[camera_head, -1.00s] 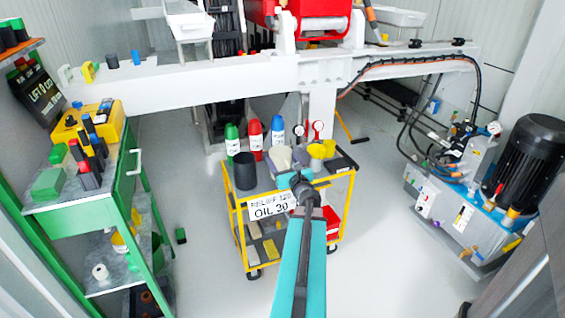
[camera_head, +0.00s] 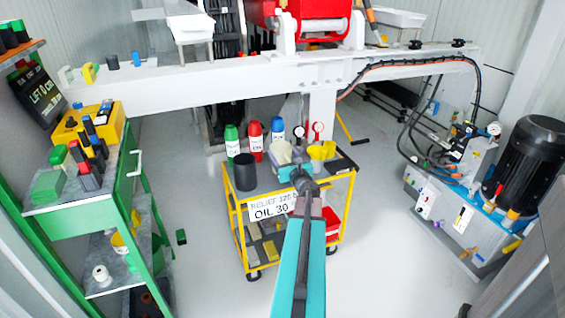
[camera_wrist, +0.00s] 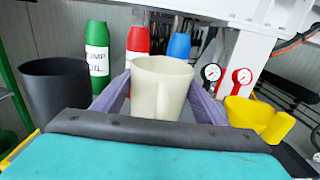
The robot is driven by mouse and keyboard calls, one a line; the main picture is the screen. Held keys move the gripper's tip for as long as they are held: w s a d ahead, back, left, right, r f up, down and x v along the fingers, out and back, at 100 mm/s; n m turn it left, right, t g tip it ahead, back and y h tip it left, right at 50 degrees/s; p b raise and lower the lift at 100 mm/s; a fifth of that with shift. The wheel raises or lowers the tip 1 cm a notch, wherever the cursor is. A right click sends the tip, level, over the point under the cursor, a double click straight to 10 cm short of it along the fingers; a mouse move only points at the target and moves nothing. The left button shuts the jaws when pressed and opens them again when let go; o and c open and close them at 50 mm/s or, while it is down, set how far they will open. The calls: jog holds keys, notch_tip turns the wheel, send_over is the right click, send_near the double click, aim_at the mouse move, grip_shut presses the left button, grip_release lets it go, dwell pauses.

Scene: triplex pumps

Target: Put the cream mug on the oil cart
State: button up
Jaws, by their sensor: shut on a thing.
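The cream mug (camera_wrist: 160,86) stands upright between the two purple-grey fingers of my gripper (camera_wrist: 160,100) in the wrist view, its handle toward me. My gripper is shut on it. In the head view the mug (camera_head: 281,152) shows over the top of the yellow oil cart (camera_head: 232,193), behind the end of my arm. My gripper (camera_head: 292,160) is mostly hidden there by my wrist. I cannot tell whether the mug touches the cart top.
A dark cup (camera_head: 246,172) stands left on the cart. Green (camera_head: 231,140), red (camera_head: 256,142) and blue (camera_head: 277,131) bottles stand behind. A yellow mug (camera_head: 321,151) and two gauges (camera_wrist: 241,77) are to the right. A white beam (camera_head: 210,84) crosses behind.

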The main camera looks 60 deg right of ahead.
aim_at(283, 161)
jog(key=shift+f+b, duration=0.3)
jog(key=shift+f, duration=1.45)
jog(key=shift+f, duration=0.1)
jog(key=o, duration=1.1)
jog(key=v, duration=1.2)
